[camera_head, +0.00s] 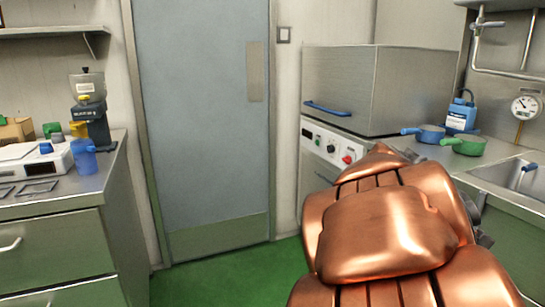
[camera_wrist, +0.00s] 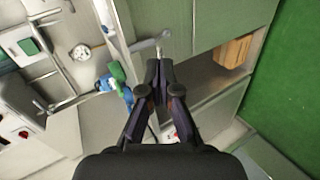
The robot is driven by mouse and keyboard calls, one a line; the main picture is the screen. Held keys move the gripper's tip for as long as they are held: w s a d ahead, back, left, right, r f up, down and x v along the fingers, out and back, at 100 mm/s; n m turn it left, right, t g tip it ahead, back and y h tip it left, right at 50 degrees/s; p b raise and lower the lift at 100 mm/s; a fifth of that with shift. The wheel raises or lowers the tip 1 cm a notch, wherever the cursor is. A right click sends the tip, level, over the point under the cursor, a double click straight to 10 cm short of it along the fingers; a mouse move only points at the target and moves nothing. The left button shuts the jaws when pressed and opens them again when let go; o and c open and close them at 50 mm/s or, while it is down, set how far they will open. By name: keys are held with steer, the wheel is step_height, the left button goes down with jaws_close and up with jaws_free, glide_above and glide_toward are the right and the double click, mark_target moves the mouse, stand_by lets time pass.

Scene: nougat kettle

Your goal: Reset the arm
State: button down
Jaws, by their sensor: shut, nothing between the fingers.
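My gripper (camera_wrist: 159,66) shows in the wrist view, with its two dark fingers brought together at the tips and nothing between them. It points toward the steel counter and cabinet fronts and looks clear of them, though the exact gap cannot be told. My copper-coloured arm (camera_head: 385,235) fills the lower right of the head view, folded in front of the counter. The gripper itself is not clearly visible in the head view; the arm hides most of that area.
A grey door (camera_head: 205,120) is ahead. A blue jug (camera_head: 84,158) stands left. Green floor (camera_head: 235,272) is open.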

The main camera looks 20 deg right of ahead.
steer(key=s+a+r+g+y+p, duration=0.1)
steer(key=s+a+y+p, duration=0.3)
steer(key=a+p, duration=0.4)
steer(key=s+a+r+g+y+p, duration=0.1)
steer(key=s+a+r+y+p, duration=0.2)
steer(key=a, duration=1.1)
steer(key=s+a+r+g+y+p, duration=0.1)
steer(key=s+a+r+y+p, duration=0.1)
steer(key=s+a+y+p, duration=0.3)
steer(key=s+a+p, duration=0.3)
steer(key=a+p, duration=0.3)
steer(key=p, duration=0.3)
steer(key=shift+s+a+r, duration=0.2)
steer(key=shift+r, duration=0.15)
steer(key=shift+d, duration=0.2)
